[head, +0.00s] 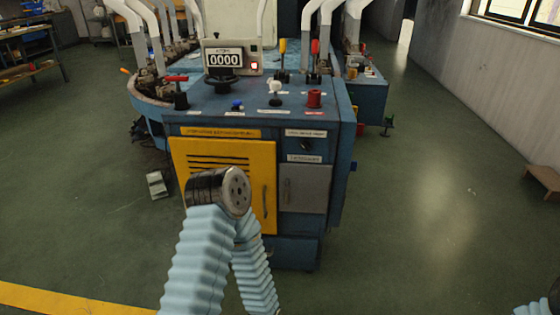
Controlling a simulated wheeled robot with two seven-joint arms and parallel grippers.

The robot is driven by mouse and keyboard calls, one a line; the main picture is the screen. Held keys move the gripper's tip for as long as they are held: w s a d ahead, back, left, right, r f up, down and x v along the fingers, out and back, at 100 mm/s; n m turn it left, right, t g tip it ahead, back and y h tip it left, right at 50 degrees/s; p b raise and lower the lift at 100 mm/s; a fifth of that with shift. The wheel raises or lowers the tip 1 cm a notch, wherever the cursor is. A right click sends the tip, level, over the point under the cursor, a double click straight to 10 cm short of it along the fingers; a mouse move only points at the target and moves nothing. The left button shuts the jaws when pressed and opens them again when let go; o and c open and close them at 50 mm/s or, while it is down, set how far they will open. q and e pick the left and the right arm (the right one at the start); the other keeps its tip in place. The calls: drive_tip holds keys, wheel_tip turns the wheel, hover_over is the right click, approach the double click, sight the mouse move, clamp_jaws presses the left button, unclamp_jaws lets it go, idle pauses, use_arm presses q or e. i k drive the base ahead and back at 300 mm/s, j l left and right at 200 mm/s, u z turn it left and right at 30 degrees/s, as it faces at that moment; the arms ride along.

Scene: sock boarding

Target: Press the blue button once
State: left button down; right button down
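The blue button (237,104) is a small dark blue knob on the sloped top panel of the blue machine (210,122). It sits between a red-handled lever (178,88) on the left and a white-knobbed lever (275,92) on the right. A counter above it (223,60) reads 0000. One of my arms, in a light blue ribbed sleeve with a metal joint, stands bent in front of the machine. Its gripper does not show. A bit of my other arm shows at the lower right corner, also without its gripper.
A red knob (314,98) and yellow- and red-topped levers share the panel. A yellow door (224,160) and a grey door (304,188) are on the machine's front. A small pedal box (157,184) lies on the floor at left.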

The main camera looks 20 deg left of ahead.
sight(237, 103)
drive_tip(key=j, duration=0.6)
drive_tip(key=j+z, duration=0.15)
drive_tip(key=j, duration=0.45)
drive_tip(key=k+j, duration=0.1)
drive_tip(key=j, duration=0.5)
drive_tip(key=k+j+z, duration=0.15)
drive_tip(key=j, duration=1.1)
drive_tip(key=k+j, duration=0.2)
drive_tip(key=k, duration=0.35)
drive_tip(key=k+j, duration=0.25)
drive_tip(key=k, duration=0.25)
drive_tip(key=z, duration=0.05)
